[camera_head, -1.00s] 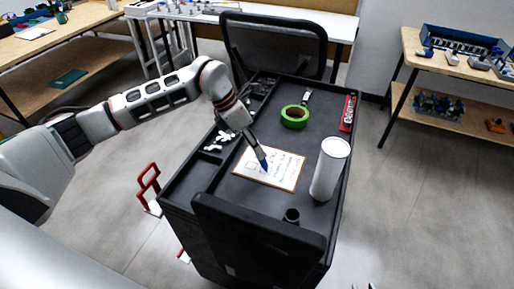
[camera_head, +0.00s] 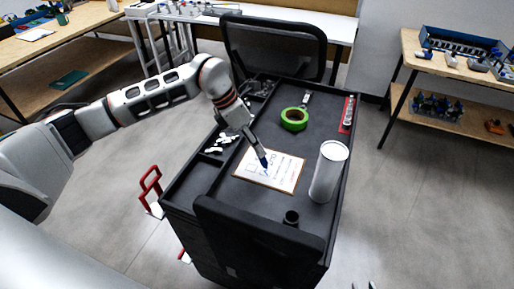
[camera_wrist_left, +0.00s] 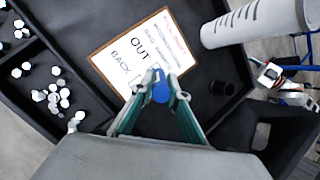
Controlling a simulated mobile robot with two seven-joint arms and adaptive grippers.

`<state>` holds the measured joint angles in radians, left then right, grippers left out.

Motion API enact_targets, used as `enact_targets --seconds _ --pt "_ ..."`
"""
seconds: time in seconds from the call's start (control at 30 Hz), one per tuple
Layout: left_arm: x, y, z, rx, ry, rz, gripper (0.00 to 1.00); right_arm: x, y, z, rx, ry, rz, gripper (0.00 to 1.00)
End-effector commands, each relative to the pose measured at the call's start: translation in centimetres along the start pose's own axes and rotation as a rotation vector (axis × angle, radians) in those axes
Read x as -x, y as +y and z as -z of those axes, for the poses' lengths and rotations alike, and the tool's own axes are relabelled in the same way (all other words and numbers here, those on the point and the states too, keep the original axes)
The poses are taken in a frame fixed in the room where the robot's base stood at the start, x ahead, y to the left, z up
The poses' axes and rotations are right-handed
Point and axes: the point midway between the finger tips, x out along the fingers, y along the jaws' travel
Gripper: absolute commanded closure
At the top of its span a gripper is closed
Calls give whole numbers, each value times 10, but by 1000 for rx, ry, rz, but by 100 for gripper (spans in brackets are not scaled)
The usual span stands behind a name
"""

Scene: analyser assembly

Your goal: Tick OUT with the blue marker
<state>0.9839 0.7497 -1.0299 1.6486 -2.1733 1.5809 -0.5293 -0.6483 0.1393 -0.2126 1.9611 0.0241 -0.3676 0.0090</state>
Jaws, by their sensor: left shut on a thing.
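The card (camera_head: 287,183), a white sheet with a brown edge, lies flat on the black cart top. In the left wrist view the card (camera_wrist_left: 112,62) shows the words OUT (camera_wrist_left: 139,47) and BACK, with smaller lines beside them. My left gripper (camera_head: 262,153) is over the card, shut on the blue marker (camera_head: 265,162). In the left wrist view the blue marker (camera_wrist_left: 160,92) sits between the fingertips and hides part of the card beside OUT. Whether its tip touches the card, I cannot tell. Two tips of my right gripper (camera_head: 364,285) show apart at the bottom edge.
A white cylinder (camera_head: 328,172) stands right of the card, with a small black cup (camera_head: 291,217) in front. Green tape (camera_head: 294,119) and a red item (camera_head: 347,115) lie behind. White pieces (camera_head: 220,142) fill a left compartment.

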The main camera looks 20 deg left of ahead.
Motion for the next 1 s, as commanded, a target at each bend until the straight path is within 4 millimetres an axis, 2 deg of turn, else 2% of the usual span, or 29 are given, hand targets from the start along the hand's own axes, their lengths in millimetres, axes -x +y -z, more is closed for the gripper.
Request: enact_targets --seconds 0.6,1.0 --pt "42 -12 -18 -1 0 1 100 17 4 25 -1 0 0 75" --pt "44 -12 -19 0 0 1 100 18 4 26 -1 -1 0 75"
